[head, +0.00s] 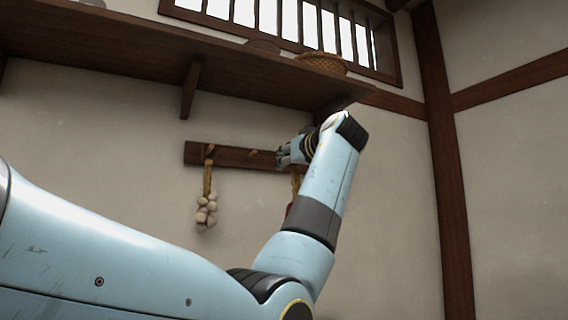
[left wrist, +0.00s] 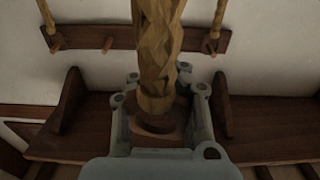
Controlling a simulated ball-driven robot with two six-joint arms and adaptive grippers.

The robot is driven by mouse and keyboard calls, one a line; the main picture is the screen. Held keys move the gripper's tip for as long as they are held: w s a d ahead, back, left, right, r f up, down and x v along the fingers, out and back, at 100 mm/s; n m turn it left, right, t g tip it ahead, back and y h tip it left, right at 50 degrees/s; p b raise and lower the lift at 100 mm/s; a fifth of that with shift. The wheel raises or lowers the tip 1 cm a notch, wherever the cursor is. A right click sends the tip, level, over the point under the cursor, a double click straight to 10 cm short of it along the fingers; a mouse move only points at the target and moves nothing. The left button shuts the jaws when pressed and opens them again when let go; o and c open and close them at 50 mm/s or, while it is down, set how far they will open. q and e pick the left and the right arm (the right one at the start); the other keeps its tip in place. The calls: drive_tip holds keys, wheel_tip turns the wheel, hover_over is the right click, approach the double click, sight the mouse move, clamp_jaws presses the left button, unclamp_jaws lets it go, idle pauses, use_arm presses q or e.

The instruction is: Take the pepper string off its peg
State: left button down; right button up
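In the head view my left gripper (head: 290,152) is at the right part of the dark peg rail, partly hidden by my own wrist. Below it hangs a straw cord with a bit of red, the pepper string (head: 291,209), mostly hidden behind my forearm. In the left wrist view a thick straw braid (left wrist: 158,50) of the string runs between the fingers of my left gripper (left wrist: 158,80), which flank it closely on both sides. The peppers are out of that view. My right gripper is not in view.
A garlic string (head: 206,208) hangs on the left peg of the rail (head: 232,157); beside it is a bare peg (head: 252,154). A shelf (head: 150,45) with brackets runs above, with a basket (head: 322,63) on it. The wall to the right is clear.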

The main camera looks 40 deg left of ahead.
use_arm(q)
drive_tip(key=shift+d, duration=0.15)
drive_tip(key=shift+b+v, duration=0.75)
drive_tip(key=shift+v, duration=2.25)
